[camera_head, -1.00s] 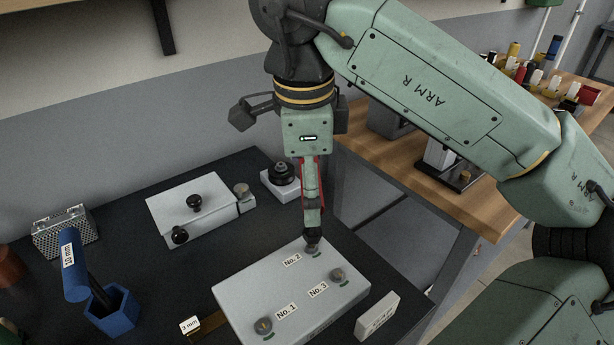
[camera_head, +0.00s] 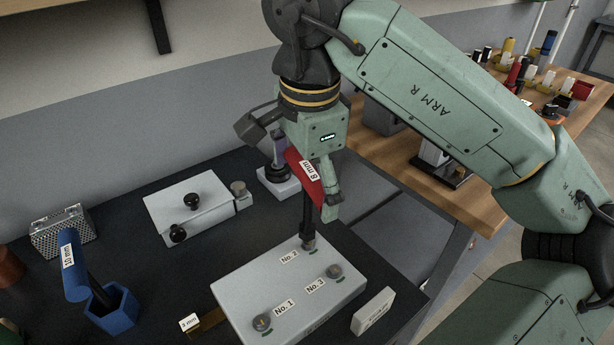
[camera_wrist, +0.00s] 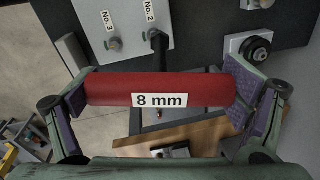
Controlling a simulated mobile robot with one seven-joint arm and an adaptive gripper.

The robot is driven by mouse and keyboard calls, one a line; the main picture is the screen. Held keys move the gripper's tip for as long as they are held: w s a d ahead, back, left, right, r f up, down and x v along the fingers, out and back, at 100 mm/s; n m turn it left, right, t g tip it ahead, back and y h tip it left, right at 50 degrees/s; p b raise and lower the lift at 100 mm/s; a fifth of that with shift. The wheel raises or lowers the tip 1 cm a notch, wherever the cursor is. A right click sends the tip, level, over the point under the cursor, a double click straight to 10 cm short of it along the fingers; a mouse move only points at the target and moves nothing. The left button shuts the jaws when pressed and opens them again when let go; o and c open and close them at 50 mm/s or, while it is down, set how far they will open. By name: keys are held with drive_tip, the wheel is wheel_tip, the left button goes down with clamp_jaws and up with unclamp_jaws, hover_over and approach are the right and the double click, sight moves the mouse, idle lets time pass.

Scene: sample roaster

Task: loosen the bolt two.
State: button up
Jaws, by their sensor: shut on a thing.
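My gripper (camera_head: 312,180) is shut on the red handle of the 8 mm tool (camera_head: 306,176). In the wrist view the red handle (camera_wrist: 160,90) lies between the two finger pads. The tool's dark shaft (camera_head: 308,220) points down, and its lower end is at bolt No. 2 (camera_head: 308,245) on the light grey plate (camera_head: 240,290). I cannot tell how deeply it is seated. Bolt No. 3 (camera_head: 334,271) and bolt No. 1 (camera_head: 262,321) stand on the same plate, each beside its label.
A blue 10 mm tool (camera_head: 72,265) stands in a blue holder (camera_head: 112,310) at left. A 3 mm label (camera_head: 188,322) marks a spot left of the plate. A white box with black knobs (camera_head: 190,215) stands behind, and a wooden bench (camera_head: 465,205) is at right.

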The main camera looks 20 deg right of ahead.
drive_tip(key=n, duration=0.3)
drive_tip(key=shift+d+n+y+p, duration=0.2)
drive_tip(key=shift+n+y+p, duration=0.1)
drive_tip(key=shift+d+n+p, duration=0.2)
drive_tip(key=shift+n+p, duration=0.1)
drive_tip(key=shift+n, duration=1.6)
drive_tip(key=shift+n+y, duration=0.3)
drive_tip(key=shift+n, duration=0.6)
drive_tip(key=shift+w+d+n+g+p, duration=0.15)
drive_tip(key=shift+n+g+p, duration=0.2)
drive_tip(key=shift+n, duration=0.75)
drive_tip(key=n, duration=0.2)
drive_tip(key=shift+d+n+p, duration=0.1)
drive_tip(key=shift+n+p, duration=0.3)
drive_tip(key=shift+n, duration=0.5)
